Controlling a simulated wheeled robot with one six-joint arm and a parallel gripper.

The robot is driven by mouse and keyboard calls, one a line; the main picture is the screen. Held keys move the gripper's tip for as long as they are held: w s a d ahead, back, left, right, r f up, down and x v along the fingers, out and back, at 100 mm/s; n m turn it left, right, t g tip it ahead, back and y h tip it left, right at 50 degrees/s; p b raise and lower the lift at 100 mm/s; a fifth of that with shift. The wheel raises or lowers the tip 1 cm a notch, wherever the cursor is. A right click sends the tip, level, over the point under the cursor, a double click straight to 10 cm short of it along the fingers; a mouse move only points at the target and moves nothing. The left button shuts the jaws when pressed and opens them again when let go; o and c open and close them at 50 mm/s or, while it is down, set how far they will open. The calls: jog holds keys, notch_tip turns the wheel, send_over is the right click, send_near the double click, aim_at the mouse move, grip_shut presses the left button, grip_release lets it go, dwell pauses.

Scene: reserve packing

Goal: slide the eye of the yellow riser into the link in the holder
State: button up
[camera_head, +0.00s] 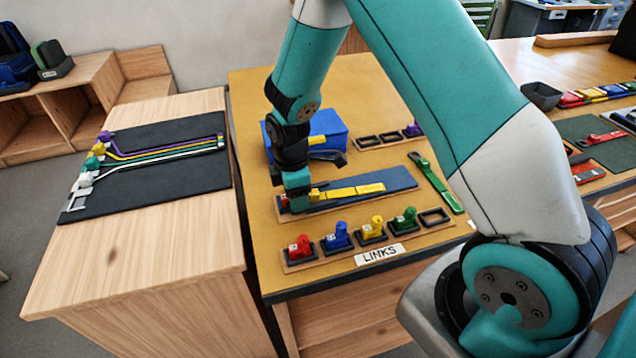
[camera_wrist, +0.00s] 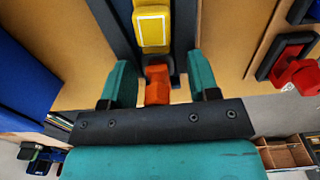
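A yellow strap-like piece, apparently the yellow riser (camera_head: 352,191), lies along a long dark blue board (camera_head: 400,178) on the table. In the wrist view its yellow end (camera_wrist: 152,30) shows a white rectangular outline. Just below that end, an orange-red piece (camera_wrist: 157,86) stands between my fingers. I cannot tell whether it is the link or part of its holder. My gripper (camera_head: 297,194) is low at the board's left end. In the wrist view my gripper (camera_wrist: 158,84) is open, with a gap on each side of the orange-red piece. The riser's eye is not clearly visible.
A tray labelled LINKS (camera_head: 378,255) in front holds red, blue, yellow and green pieces and one empty slot. A blue box (camera_head: 328,127) stands behind the board. A green tool (camera_head: 435,183) lies right. A black mat (camera_head: 190,180) with coloured straps lies on the left bench.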

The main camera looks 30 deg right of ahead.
jog(key=shift+s+a+f, duration=0.1)
jog(key=shift+a, duration=0.75)
jog(key=d, duration=0.3)
jog(key=shift+s+d+f, duration=0.1)
jog(key=shift+a, duration=0.25)
jog(key=shift+a, duration=0.1)
notch_tip(320, 180, up, 18)
jog(key=b, duration=0.1)
jog(key=shift+d+b, duration=0.25)
jog(key=shift+b, duration=0.15)
